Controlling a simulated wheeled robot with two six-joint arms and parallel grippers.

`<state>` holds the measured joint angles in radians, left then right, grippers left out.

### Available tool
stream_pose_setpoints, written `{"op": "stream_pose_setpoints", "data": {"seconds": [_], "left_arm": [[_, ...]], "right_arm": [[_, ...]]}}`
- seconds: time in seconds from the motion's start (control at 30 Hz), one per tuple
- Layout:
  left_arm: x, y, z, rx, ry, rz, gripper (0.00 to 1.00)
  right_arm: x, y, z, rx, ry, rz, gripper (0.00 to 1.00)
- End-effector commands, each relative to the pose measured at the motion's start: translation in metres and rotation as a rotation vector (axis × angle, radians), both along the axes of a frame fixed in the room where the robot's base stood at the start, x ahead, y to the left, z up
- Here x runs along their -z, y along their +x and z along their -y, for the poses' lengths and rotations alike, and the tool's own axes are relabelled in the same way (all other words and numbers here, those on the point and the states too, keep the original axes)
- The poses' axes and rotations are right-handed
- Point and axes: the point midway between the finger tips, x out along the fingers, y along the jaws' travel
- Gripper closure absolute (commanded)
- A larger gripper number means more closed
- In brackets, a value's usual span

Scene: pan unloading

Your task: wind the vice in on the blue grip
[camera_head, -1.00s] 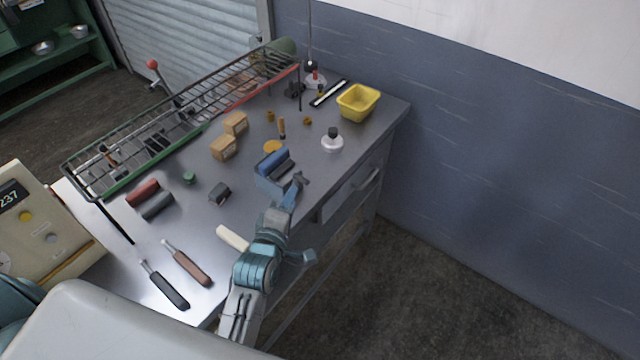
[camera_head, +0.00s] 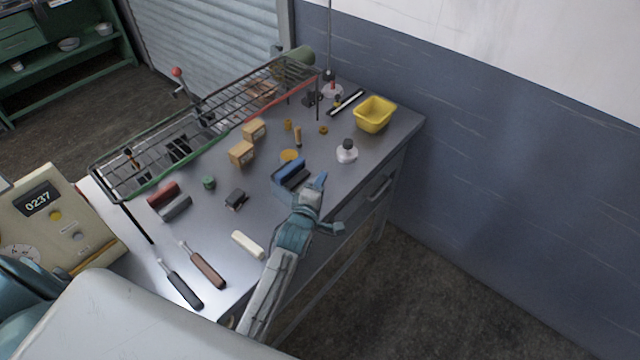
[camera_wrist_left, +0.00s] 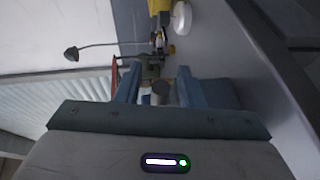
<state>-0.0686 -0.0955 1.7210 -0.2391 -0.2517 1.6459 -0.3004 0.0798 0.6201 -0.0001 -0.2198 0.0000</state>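The blue grip (camera_head: 289,165) is a rounded block lying along the top of the blue-grey vice (camera_head: 284,186), near the front edge of the bench. A dark jaw strip sits beside the grip; I cannot tell how tightly it closes on it. My left gripper (camera_head: 320,182) is at the right end of the vice, close to it. In the left wrist view, its two blue fingers (camera_wrist_left: 157,85) stand apart with a gap between them. A round grey piece (camera_wrist_left: 160,93) shows in that gap; I cannot tell whether the fingers touch it. My right gripper is out of view.
A wire rack (camera_head: 200,125) runs along the back of the bench.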

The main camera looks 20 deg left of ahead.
Motion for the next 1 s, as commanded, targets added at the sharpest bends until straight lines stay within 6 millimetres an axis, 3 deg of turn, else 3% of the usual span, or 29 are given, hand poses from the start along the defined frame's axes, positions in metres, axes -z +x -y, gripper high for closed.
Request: {"op": "stream_pose_setpoints", "data": {"seconds": [0.2, 0.37, 0.4, 0.77, 1.0], "left_arm": [[0.0002, 0.0001, 0.0000, 0.000, 0.000, 0.000, 0.67], [0.0002, 0.0000, 0.0001, 0.000, 0.000, 0.000, 0.98], [0.0002, 0.0000, 0.0001, 0.000, 0.000, 0.000, 1.00], [-0.0007, 0.0022, 0.0010, 0.000, 0.016, -0.046, 1.00], [0.0018, 0.0077, 0.0031, 0.000, 0.067, -0.186, 1.00]], "right_arm": [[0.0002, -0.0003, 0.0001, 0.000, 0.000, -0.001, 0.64], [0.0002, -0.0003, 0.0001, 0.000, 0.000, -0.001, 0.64], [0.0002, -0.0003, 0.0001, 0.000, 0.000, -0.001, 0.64], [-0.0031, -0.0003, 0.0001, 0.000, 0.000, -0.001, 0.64], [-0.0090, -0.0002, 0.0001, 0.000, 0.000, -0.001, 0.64]]}}
